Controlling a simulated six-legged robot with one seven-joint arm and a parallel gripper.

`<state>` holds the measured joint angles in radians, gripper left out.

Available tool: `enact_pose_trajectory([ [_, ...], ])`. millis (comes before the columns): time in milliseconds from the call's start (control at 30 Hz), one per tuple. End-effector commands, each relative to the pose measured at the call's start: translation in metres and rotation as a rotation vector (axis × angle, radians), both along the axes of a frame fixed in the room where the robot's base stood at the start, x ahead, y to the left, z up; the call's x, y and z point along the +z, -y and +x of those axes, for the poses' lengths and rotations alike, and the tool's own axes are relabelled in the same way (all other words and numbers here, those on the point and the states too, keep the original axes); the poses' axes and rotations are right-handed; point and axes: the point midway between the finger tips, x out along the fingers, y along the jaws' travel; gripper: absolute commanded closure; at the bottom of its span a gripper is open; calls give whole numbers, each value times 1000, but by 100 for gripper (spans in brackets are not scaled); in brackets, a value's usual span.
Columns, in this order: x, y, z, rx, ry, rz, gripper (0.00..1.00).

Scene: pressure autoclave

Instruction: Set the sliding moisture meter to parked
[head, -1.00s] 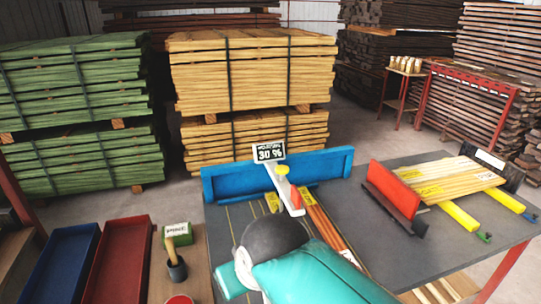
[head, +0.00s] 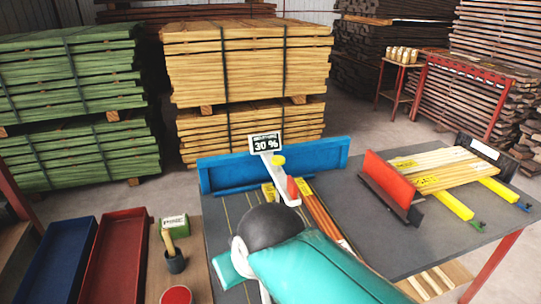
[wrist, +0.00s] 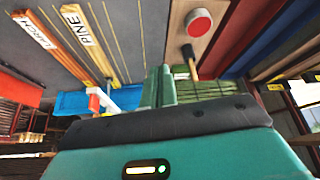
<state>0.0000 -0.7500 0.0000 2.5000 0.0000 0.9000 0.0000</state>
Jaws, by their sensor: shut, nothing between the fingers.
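The moisture meter (head: 266,170) is a white arm with a "30 %" display at its top and a yellow knob below it. It stands at the blue fence (head: 225,177) of the grey table, reaching over the boards, with a red part beside its lower end. In the wrist view the meter (wrist: 103,100) shows left of my fingers, partly cut off from sight. My gripper (wrist: 159,88) is shut and empty, its teal fingers together. In the head view my arm hides most of the gripper, which is nearer than the meter and apart from it.
Boards labelled pine (wrist: 78,24) and larch (wrist: 35,33) lie on the table. A red fence (head: 390,183) and more boards (head: 435,168) stand right. Blue (head: 58,260) and red (head: 117,255) trays, a mallet (head: 170,246) and a red button (head: 176,295) are left.

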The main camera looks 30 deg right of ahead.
Motion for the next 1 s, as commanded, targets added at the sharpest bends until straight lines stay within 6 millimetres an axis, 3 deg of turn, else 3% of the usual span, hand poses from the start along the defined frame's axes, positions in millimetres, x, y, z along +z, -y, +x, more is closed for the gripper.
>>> enact_pose_trajectory([
  [400, 0, 0, 0, 0, 0, 0, 100],
  [600, 9, 8, 13, -18, -8, -2, 65],
  [767, 31, 40, 53, -70, -33, -7, 65],
  [1000, 57, 121, 122, -157, -69, -3, 65],
])
